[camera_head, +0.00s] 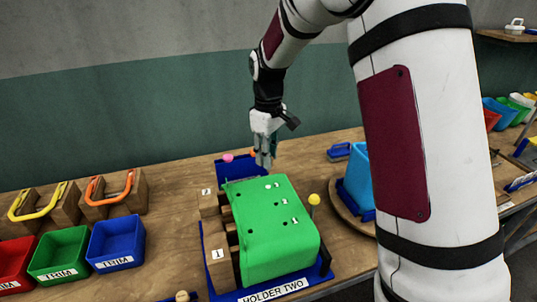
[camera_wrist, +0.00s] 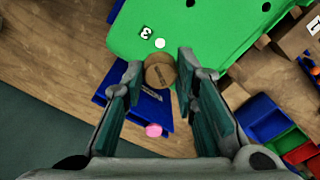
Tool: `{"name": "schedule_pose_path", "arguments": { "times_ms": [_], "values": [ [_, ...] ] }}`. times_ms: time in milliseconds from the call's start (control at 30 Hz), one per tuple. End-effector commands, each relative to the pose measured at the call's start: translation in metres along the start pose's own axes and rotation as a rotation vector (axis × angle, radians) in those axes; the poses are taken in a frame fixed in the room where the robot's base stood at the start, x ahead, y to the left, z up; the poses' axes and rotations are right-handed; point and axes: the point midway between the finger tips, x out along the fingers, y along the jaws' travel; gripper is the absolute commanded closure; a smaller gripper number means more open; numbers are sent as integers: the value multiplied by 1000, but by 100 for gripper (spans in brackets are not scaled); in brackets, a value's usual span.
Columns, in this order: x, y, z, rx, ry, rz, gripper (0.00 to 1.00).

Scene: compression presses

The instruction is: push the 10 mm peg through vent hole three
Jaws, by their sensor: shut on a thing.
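My gripper (camera_wrist: 161,68) is shut on a round brown wooden piece (camera_wrist: 160,74), which I take to be the 10 mm peg; faint marking shows on it, too small to read. The piece is hidden behind the fingers in the head view, where my gripper (camera_head: 264,158) hangs just beyond the far end of the green cover (camera_head: 262,245). The label 3 (camera_wrist: 146,33) sits near that end. Beside it is a small white round spot (camera_wrist: 159,43), also in the head view (camera_head: 268,186); I cannot tell whether it is hole three or something in it. The brown piece is apart from it.
The cover rests in a blue base labelled HOLDER TWO (camera_head: 273,291), with numbered wooden blocks (camera_head: 217,263) on its left. TRIM bins (camera_head: 60,252) stand left.

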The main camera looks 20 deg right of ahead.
Motion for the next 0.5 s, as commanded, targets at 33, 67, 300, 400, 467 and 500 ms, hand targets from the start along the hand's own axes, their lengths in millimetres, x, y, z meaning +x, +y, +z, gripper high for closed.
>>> {"name": "schedule_pose_path", "arguments": {
  "times_ms": [33,67,300,400,467,500],
  "values": [
    [4,0,0,0,-2,-1,86],
    [6,0,0,0,-2,-1,86],
    [26,0,0,0,-1,-1,86],
    [35,0,0,0,-2,-1,86],
    [39,0,0,0,-1,-1,86],
    [42,0,0,0,-1,-1,86]
  ]
}}
